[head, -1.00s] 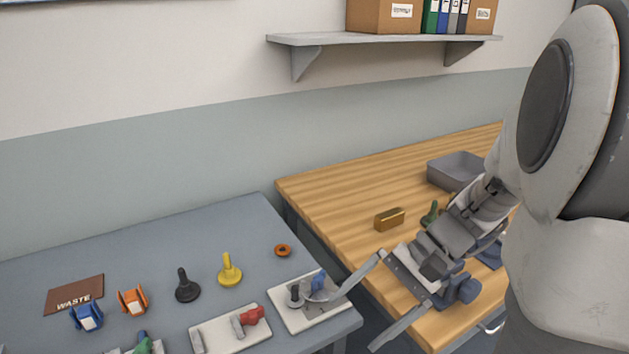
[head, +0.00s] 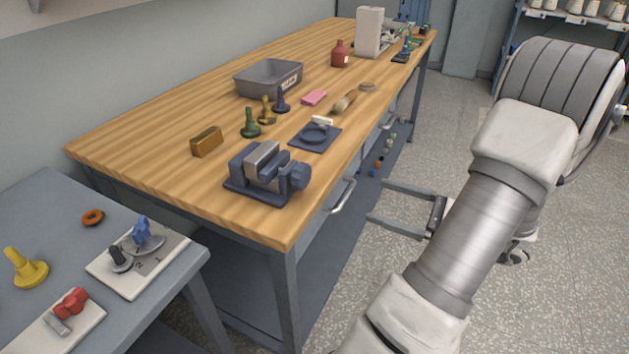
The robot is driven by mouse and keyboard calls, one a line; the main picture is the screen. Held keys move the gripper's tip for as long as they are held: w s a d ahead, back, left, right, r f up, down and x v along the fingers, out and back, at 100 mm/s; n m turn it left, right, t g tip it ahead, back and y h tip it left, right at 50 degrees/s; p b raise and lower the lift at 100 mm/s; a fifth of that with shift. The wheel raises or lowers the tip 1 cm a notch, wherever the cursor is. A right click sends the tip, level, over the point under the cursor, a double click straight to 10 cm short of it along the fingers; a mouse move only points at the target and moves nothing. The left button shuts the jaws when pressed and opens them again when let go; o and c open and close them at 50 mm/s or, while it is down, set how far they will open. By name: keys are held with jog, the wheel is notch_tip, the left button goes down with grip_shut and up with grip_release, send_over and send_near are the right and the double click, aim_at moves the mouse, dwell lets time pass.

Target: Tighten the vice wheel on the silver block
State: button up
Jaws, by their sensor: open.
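The dark blue-grey vice (head: 258,190) stands near the front edge of the wooden bench in the head view. The silver block (head: 262,159) shows as a lighter grey piece between its jaws; whether the jaws press on it I cannot tell. The rounded blue-grey vice wheel (head: 298,177) is on the vice's right end, facing the bench edge. My gripper (head: 375,200) is open and empty, to the right of the wheel and apart from it. Its two long fingers point left, seen against the floor and the bench's lower shelf.
On the wooden bench (head: 170,140) are a brass block (head: 207,141), several coloured pawn-like pieces, a grey bin (head: 268,79) and a dark square plate (head: 316,137). A drawer handle (head: 343,197) juts from the bench front. A lower grey table (head: 50,215) stands left. The floor right is open.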

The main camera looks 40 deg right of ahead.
aim_at(306, 177)
jog(key=b+x, duration=0.2)
jog(key=x, duration=1.5)
jog(key=shift+a+r, duration=0.1)
jog(key=shift+s, duration=0.1)
jog(key=c, duration=1.3)
jog(key=shift+c, duration=0.2)
jog(key=shift+p, duration=0.35)
